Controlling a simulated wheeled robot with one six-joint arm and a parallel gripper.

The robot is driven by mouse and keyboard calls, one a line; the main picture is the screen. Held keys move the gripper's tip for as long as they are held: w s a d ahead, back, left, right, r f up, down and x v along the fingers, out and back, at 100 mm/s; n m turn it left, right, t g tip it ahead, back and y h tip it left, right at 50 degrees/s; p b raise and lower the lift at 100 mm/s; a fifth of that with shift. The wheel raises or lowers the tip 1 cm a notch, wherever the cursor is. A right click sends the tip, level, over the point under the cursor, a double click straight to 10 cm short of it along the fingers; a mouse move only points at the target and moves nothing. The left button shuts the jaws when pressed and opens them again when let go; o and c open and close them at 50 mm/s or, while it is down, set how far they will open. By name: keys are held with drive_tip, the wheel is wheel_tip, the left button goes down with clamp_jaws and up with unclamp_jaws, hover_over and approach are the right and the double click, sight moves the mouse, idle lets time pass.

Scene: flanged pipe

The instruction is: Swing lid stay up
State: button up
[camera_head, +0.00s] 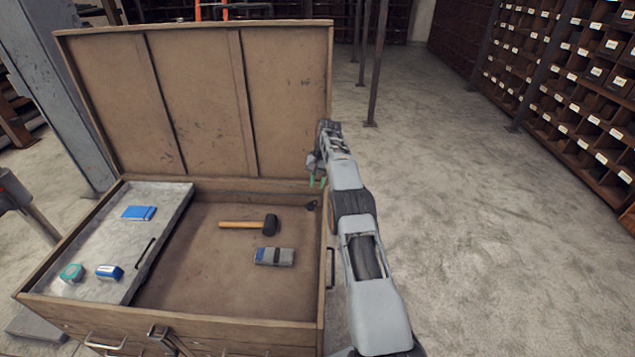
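The brown chest lid (200,95) stands open, close to upright, at the back of the chest (265,328). My gripper (317,182) is at the chest's right side, near the lid's lower right corner. Its two green fingertips point down with a small gap between them, and I see nothing held there. A small dark part (312,205) sits just below the fingertips by the right inner wall; I cannot tell whether it belongs to the lid stay. No stay bar shows clearly; my gripper and arm cover part of the right edge.
A grey sliding tray (165,245) on the left holds a blue booklet (139,213), a teal roll (71,272) and a blue-white block (109,272). A mallet (250,225) and a grey-blue box (274,257) lie on the chest floor. Open floor lies to the right.

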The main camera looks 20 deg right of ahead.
drive_tip(key=shift+f, duration=0.15)
drive_tip(key=shift+c, duration=0.9)
drive_tip(key=shift+m+t+y, duration=0.3)
drive_tip(key=shift+m, duration=0.2)
drive_tip(key=d+f+b, duration=0.1)
drive_tip(key=b, duration=0.1)
drive_tip(key=s+d+f+b, duration=0.1)
drive_tip(key=d+b, duration=0.1)
drive_tip(key=b, duration=0.1)
drive_tip(key=d+f+b, duration=0.1)
drive_tip(key=d+b, duration=0.1)
drive_tip(key=b, duration=0.1)
drive_tip(key=shift+s+f, duration=0.4)
clamp_jaws()
drive_tip(key=s+a+f+m+t+y+b, duration=0.1)
drive_tip(key=s+f+m+t+y+b, duration=0.45)
drive_tip(key=m+t+b, duration=0.7)
drive_tip(key=s+f+m+t+y+b, duration=0.4)
drive_tip(key=s+m+t+y+b, duration=0.25)
drive_tip(key=m, duration=1.05)
drive_tip(key=x, duration=1.1)
drive_tip(key=shift+w+f+h+b, duration=0.3)
drive_tip(key=shift+w+h+b, duration=0.05)
drive_tip(key=shift+w+h, duration=0.05)
